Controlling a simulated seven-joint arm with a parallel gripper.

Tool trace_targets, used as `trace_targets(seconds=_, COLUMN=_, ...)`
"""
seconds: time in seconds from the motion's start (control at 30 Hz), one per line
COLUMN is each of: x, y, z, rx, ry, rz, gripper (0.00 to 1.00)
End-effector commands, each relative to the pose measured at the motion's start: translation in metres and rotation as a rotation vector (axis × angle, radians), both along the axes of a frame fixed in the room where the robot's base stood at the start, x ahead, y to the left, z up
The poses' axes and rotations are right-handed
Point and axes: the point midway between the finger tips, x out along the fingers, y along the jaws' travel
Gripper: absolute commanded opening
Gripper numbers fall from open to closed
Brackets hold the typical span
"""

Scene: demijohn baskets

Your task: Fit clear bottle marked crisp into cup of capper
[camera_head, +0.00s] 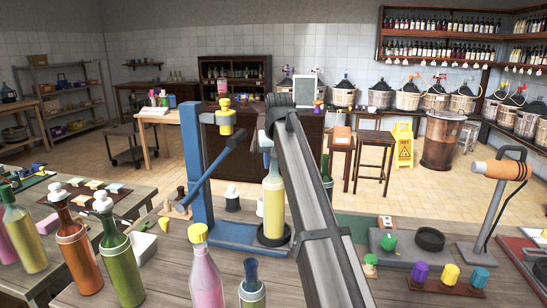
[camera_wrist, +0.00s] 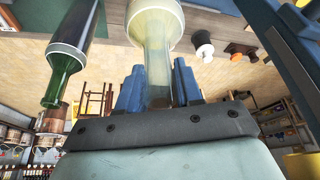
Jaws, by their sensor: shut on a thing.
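A clear bottle with pale yellow contents (camera_head: 273,200) stands upright in my gripper (camera_head: 267,140). In the wrist view my gripper (camera_wrist: 159,86) has its blue fingers shut around the neck of the bottle (camera_wrist: 157,28). No marking on the bottle can be read. The blue capper (camera_head: 195,165) stands just left of the bottle, with a yellow head (camera_head: 226,122) on its column and its lever slanting up. The bottle's foot is at the dark round cup (camera_head: 274,238) on the capper's base. I cannot tell whether it is seated inside the rim or just above it.
Green bottle (camera_head: 251,285) and pink bottle (camera_head: 205,270) stand in front of the capper. Several corked bottles (camera_head: 119,260) stand at the left. Small colored pieces (camera_head: 420,272), a black ring (camera_head: 430,239) and an orange-headed stand (camera_head: 497,170) are at the right.

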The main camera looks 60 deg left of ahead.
Motion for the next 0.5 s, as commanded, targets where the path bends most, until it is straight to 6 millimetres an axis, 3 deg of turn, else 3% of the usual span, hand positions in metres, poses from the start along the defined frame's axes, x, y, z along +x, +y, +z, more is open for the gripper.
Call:
trace_targets(seconds=0.33, x=0.0002, y=0.0005, z=-0.0015, rx=0.003, ry=-0.001, rz=0.000, gripper=0.00)
trace_targets(seconds=0.37, x=0.0000, y=0.0001, z=-0.0031, rx=0.000, ry=0.000, rz=0.000, gripper=0.38)
trace_targets(seconds=0.5, x=0.0001, y=0.0002, z=-0.0028, rx=0.000, ry=0.000, rz=0.000, gripper=0.51)
